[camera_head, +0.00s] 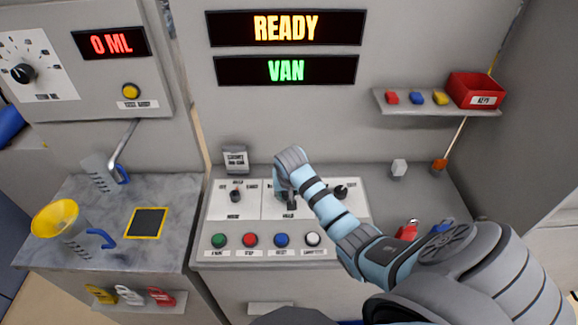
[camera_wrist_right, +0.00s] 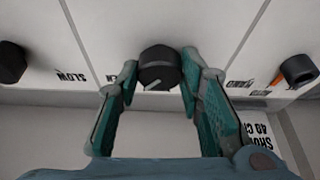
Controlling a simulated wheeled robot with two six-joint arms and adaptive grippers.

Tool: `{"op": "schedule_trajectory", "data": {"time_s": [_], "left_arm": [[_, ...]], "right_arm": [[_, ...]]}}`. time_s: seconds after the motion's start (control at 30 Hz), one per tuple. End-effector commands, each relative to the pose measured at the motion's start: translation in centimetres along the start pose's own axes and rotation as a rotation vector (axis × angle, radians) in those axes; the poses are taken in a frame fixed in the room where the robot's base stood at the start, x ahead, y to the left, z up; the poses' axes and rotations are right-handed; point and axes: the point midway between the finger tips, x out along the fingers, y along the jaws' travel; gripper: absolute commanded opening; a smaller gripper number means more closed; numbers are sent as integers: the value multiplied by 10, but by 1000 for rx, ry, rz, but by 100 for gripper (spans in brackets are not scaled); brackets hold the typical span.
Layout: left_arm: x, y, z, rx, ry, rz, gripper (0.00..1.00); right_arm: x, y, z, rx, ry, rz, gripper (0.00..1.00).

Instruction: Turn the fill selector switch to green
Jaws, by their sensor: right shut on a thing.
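The selector switch is a round black knob with a pale pointer mark (camera_wrist_right: 158,68). The mark slants to the lower left in the right wrist view. A partly covered label ending in "EN" stands left of the knob there, and its full wording is hidden. My right gripper (camera_wrist_right: 160,82) has its two teal fingers shut on the knob's sides. In the head view my right gripper (camera_head: 287,192) is over the middle section of the white control panel (camera_head: 262,212), hiding most of the knob. My left gripper is not in view.
A knob with an orange pointer (camera_head: 235,195) and another black knob (camera_head: 341,191) flank the middle one. Green (camera_head: 219,240), red (camera_head: 250,240), blue (camera_head: 281,240) and white (camera_head: 313,239) buttons line the front. The displays read "READY" (camera_head: 286,28) and "VAN" (camera_head: 286,70).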

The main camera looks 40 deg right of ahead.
Motion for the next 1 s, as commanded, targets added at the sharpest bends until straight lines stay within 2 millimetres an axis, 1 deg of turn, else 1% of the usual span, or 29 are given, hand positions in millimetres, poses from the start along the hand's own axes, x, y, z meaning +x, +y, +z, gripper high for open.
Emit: {"op": "schedule_trajectory", "data": {"time_s": [0.27, 0.7, 0.73, 0.8, 0.83, 1.0], "left_arm": [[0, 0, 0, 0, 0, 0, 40], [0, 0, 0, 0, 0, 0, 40], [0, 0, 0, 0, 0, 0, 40], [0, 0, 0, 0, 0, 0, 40], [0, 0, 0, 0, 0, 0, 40], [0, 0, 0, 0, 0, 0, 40]], "right_arm": [[1, 0, 1, 66, -5, 29, 6], [1, 1, 1, 75, -3, 33, 6], [1, 1, 1, 75, -3, 33, 39], [0, 0, 1, 74, -2, 33, 50], [0, 0, 0, 74, -2, 33, 53], [0, 0, 0, 73, -1, 31, 53]]}}
